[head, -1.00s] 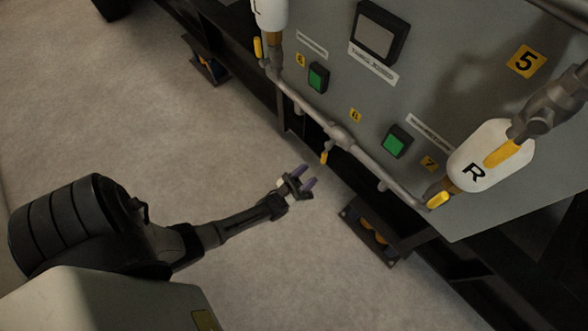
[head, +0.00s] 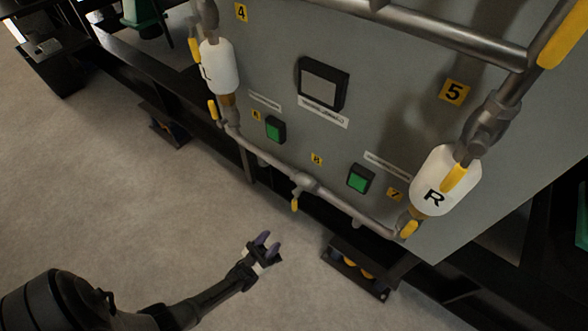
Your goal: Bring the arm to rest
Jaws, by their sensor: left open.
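My left gripper (head: 267,246) is in the lower middle of the head view, at the end of my black left arm coming in from the lower left. Its two purple-tipped fingers are apart, with nothing between them. It is over the bare floor, apart from the grey panel (head: 400,120) and its pipes. My right gripper is not in view.
A pipe (head: 272,160) runs along the panel's lower edge, with a yellow-handled valve (head: 295,204) near its middle. White canisters marked L (head: 221,68) and R (head: 446,183) flank the panel. A dark mount (head: 356,268) stands on the floor. The floor (head: 110,190) at left is clear.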

